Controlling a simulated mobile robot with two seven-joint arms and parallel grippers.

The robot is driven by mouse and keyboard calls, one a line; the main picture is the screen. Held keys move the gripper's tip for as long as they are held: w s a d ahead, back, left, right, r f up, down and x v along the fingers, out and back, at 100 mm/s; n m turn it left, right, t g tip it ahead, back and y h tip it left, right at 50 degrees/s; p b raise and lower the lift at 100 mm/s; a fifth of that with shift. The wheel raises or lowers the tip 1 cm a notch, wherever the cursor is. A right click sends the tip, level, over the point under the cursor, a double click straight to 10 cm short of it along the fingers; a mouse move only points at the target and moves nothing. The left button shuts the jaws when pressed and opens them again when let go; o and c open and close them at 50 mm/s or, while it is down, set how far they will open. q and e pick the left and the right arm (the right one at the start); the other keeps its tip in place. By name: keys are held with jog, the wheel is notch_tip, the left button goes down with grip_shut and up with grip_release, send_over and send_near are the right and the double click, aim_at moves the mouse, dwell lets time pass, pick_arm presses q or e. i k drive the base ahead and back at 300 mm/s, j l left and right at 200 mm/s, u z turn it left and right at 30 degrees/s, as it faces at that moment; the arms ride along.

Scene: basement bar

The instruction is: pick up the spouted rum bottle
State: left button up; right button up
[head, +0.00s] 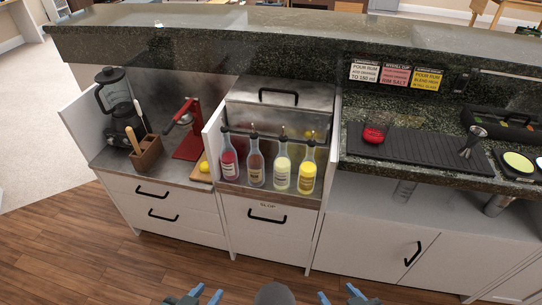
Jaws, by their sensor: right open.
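Several spouted bottles stand upright in a row in a metal well under a steel lid. From left to right they are a red bottle (230,162), a brownish clear bottle (256,167), a pale yellow bottle (282,173) and a bright yellow bottle (306,175). Their labels are too small to read, so I cannot tell for certain which is rum. My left gripper (205,294) is at the bottom edge, open and empty, well short of the bottles. My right gripper (336,295) is also at the bottom edge, open and empty.
A blender (118,105), wooden utensil box (147,153) and red press (188,140) stand left of the well. A lemon (204,166) lies close beside it. A black mat (430,148) with a red glass (375,134) and jigger (474,138) is right. The wooden floor in front is clear.

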aim_at(255, 161)
jog(key=i+l+u, duration=0.15)
jog(key=i+l, duration=0.2)
jog(key=i+l+u, duration=0.1)
jog(key=i+l, duration=0.25)
jog(key=l, duration=0.3)
